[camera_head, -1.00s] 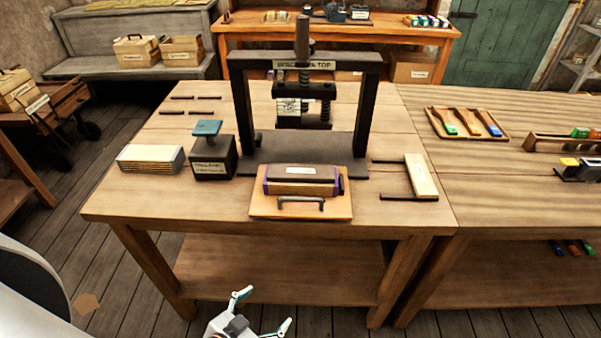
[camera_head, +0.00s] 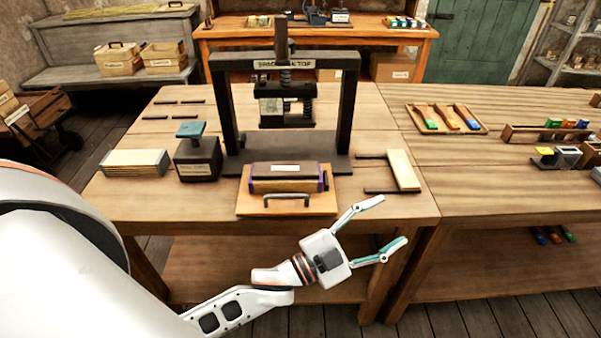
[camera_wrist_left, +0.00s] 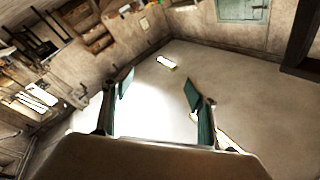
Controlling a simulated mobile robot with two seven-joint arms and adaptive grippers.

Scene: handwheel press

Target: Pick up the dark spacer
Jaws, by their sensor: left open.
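The spacer is not certain to pick out. One candidate is a dark block (camera_head: 197,160) with a blue-grey knob and a label, left of the press (camera_head: 283,100). Another is the dark labelled top of the purple-banded stack (camera_head: 287,178) on the wooden tray (camera_head: 246,207). The press crossbar label seems to read "SPACER ON TOP". My left gripper (camera_head: 392,222) is open and empty in front of the bench, right of the tray, its fingers pointing right. Its open fingers also show in the left wrist view (camera_wrist_left: 158,90), with no task object between them.
A pale stack (camera_head: 136,163) lies left of the dark block. A cream block (camera_head: 404,170) with thin dark bars lies right of the tray. Several short dark strips lie at the bench's back left. A compartment tray (camera_head: 447,119) stands on the right-hand table.

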